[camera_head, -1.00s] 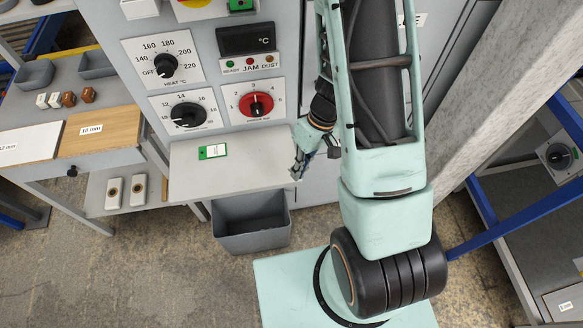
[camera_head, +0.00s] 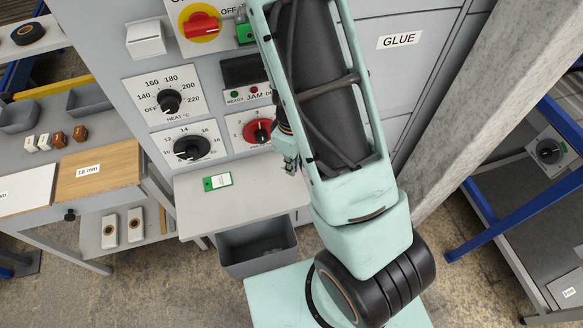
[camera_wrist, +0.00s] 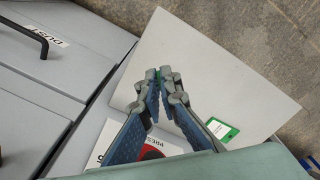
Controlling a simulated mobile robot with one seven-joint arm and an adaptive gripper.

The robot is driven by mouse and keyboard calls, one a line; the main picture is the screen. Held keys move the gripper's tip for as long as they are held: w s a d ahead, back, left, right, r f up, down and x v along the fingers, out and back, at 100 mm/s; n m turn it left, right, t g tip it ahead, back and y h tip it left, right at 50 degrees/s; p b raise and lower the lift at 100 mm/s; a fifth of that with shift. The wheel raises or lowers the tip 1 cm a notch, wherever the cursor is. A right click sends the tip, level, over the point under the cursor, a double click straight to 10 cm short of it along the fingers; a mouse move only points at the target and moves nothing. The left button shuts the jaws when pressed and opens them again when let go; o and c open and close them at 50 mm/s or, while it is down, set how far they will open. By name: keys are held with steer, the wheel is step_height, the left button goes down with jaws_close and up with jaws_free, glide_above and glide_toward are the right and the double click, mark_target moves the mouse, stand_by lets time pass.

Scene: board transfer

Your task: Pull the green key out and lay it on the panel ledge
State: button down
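My gripper (camera_wrist: 157,80) is closed at its tips around a small green piece, which looks like the green key (camera_wrist: 157,87); most of it is hidden by the fingers. In the head view my gripper (camera_head: 290,168) hangs near the ledge's right back part, below the red dial; the key cannot be made out there. The panel ledge (camera_head: 257,198) is a flat light-grey shelf; in the wrist view it spreads beyond and below the fingertips (camera_wrist: 205,60). My gripper appears above it, apart from its surface.
A green-and-white tag (camera_head: 218,181) lies on the ledge's left part and shows at right in the wrist view (camera_wrist: 222,130). A grey bin (camera_head: 257,248) stands under the ledge. A green block (camera_head: 245,33) sits beside the red switch (camera_head: 201,26). The ledge's middle is clear.

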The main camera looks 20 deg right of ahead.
stand_by(0.3)
step_height(320, 180, down, 7)
steer(key=b, duration=0.7)
steer(key=shift+b, duration=0.4)
steer(key=c, duration=2.1)
jaws_free()
step_height(320, 180, up, 12)
steer(key=shift+f, duration=0.1)
